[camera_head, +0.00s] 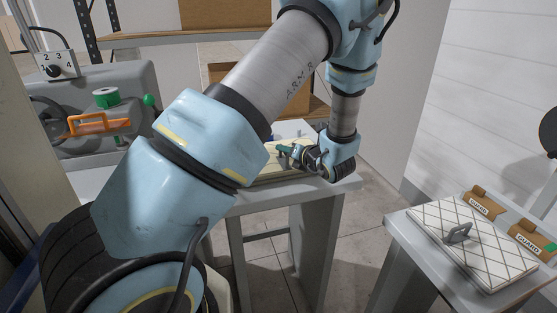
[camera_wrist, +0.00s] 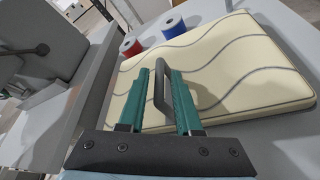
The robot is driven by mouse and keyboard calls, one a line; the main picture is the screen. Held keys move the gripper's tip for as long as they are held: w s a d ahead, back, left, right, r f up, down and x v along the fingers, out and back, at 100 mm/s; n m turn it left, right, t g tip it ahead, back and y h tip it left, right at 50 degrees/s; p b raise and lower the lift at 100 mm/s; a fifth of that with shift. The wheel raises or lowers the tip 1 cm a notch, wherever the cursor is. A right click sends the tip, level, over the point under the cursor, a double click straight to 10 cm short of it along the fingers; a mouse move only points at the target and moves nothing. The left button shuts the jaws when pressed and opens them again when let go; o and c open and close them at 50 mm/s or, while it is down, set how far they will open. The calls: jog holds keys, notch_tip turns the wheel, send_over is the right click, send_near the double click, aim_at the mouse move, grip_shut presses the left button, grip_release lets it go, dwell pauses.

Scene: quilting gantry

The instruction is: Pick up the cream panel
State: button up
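The cream panel (camera_wrist: 245,75) lies flat on a pale table, with dark wavy lines across its top. It has a dark upright handle (camera_wrist: 159,85). In the head view the panel (camera_head: 268,178) is mostly hidden behind my arm. My gripper (camera_wrist: 160,75) has two green fingers, apart, one on each side of the handle. The handle appears between them, closer to the right finger; I cannot tell whether either touches it. In the head view my gripper (camera_head: 284,151) is low at the panel, pointing left.
A red spool (camera_wrist: 131,47) and a blue spool (camera_wrist: 173,28) stand beyond the panel. A grey machine (camera_head: 120,85) with an orange handle (camera_head: 100,124) is at left. A white quilted panel (camera_head: 470,235) lies on another table at right, by brown pieces marked GUARD (camera_head: 483,204).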

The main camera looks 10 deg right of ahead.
grip_shut()
dwell(1.1)
